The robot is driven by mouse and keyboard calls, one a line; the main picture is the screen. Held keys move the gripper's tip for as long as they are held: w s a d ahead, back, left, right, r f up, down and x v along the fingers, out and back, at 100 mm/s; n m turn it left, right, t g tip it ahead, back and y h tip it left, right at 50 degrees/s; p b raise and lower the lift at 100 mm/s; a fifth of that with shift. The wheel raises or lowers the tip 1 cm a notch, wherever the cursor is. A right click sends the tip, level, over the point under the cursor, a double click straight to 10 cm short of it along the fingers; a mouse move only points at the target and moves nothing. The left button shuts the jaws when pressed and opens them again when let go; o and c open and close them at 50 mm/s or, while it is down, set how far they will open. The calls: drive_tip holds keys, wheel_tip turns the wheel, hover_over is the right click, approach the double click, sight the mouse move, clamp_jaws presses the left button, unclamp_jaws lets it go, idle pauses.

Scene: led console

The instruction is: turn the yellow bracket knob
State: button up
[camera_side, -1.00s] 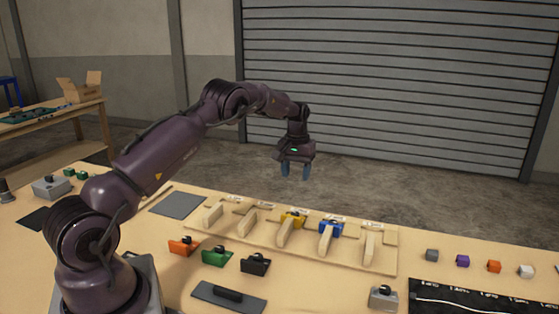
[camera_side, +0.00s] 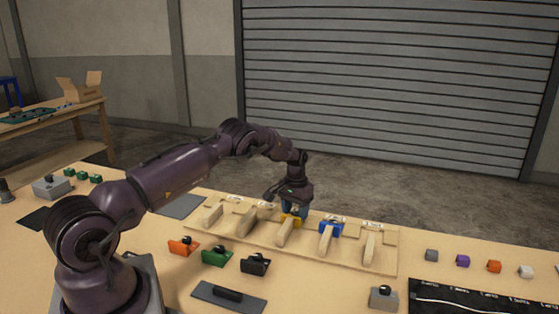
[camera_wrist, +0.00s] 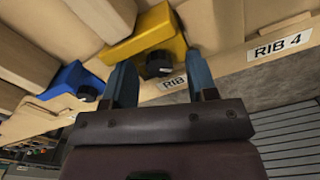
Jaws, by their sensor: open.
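The yellow bracket (camera_side: 290,221) sits on a wooden rib of the board, and its black knob is hidden behind my gripper in the side view. In the wrist view the yellow bracket (camera_wrist: 145,35) shows with its black knob (camera_wrist: 158,63) facing me. My gripper (camera_side: 292,212) is low over the bracket. In the wrist view my gripper (camera_wrist: 163,80) is open, with one blue finger on each side of the knob. The fingers look apart from the knob, though I cannot tell their exact depth. A label reading RIB 4 (camera_wrist: 278,43) is to the right.
Orange (camera_side: 183,246), green (camera_side: 217,256) and black (camera_side: 256,264) brackets lie in front on the table.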

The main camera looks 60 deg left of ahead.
sight(295, 214)
wheel_tip(295, 214, up, 12)
drive_tip(key=r, duration=0.1)
drive_tip(key=s+d+r, duration=1.2)
drive_tip(key=d, duration=0.4)
drive_tip(key=shift+s+m+t, duration=0.3)
drive_tip(key=shift+s+t, duration=0.05)
drive_tip(key=shift+t, duration=0.05)
